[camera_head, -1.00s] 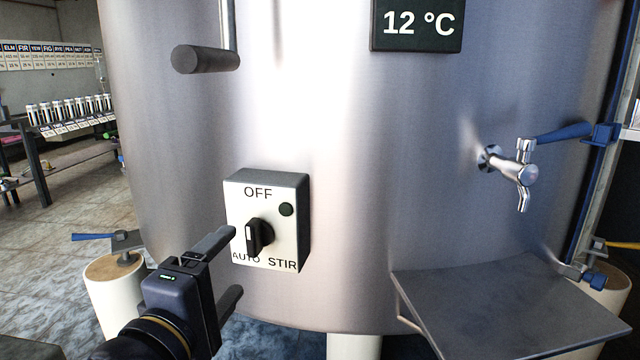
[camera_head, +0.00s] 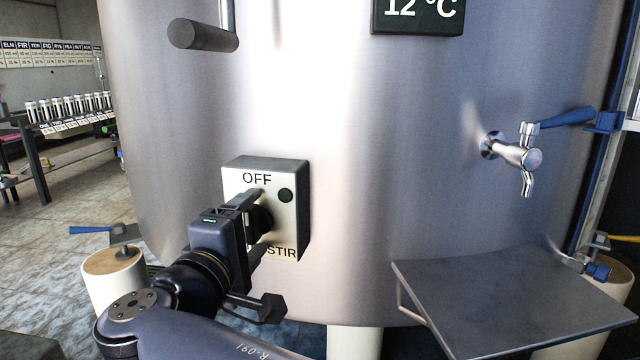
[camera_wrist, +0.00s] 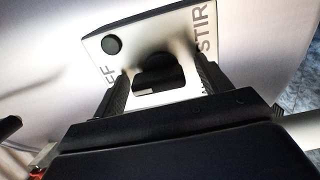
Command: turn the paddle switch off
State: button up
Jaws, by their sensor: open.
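The switch box (camera_head: 289,235) is a pale-faced grey box on the tank wall, marked OFF at the top and STIR at the lower right. In the wrist view its face (camera_wrist: 177,28) shows tilted. The black paddle knob (camera_wrist: 158,72) sits between my gripper's fingers, with a small white mark near its lower edge; I cannot tell for sure which label it points to. My gripper (camera_head: 260,222) is open, one finger on each side of the knob. Contact is not clear. My gripper hides the AUTO label and most of the knob in the head view.
A dark round lamp (camera_head: 285,195) is on the box. A steel tap (camera_head: 520,155) with a blue lever and a metal shelf (camera_head: 510,295) are at the right. A dark handle bar (camera_head: 203,34) sticks out above left. A temperature display (camera_head: 418,12) is at the top.

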jog(key=n+p, duration=0.5)
jog(key=shift+s+a+r, duration=0.1)
jog(key=shift+a+r, duration=0.05)
jog(key=shift+r, duration=0.2)
jog(key=n+p, duration=0.4)
jog(key=n, duration=0.1)
jog(key=shift+f, duration=0.1)
jog(key=n+p, duration=0.4)
jog(key=n, duration=0.1)
jog(key=shift+a+f+n, duration=0.1)
jog(key=shift+f+n, duration=0.05)
jog(key=shift+n, duration=0.15)
jog(key=shift+f+n+p, duration=0.15)
jog(key=shift+n+p, duration=0.25)
jog(key=shift+n, duration=0.55)
jog(key=shift+f+n+p, duration=0.1)
jog(key=shift+n+p, duration=0.3)
jog(key=shift+n, duration=0.55)
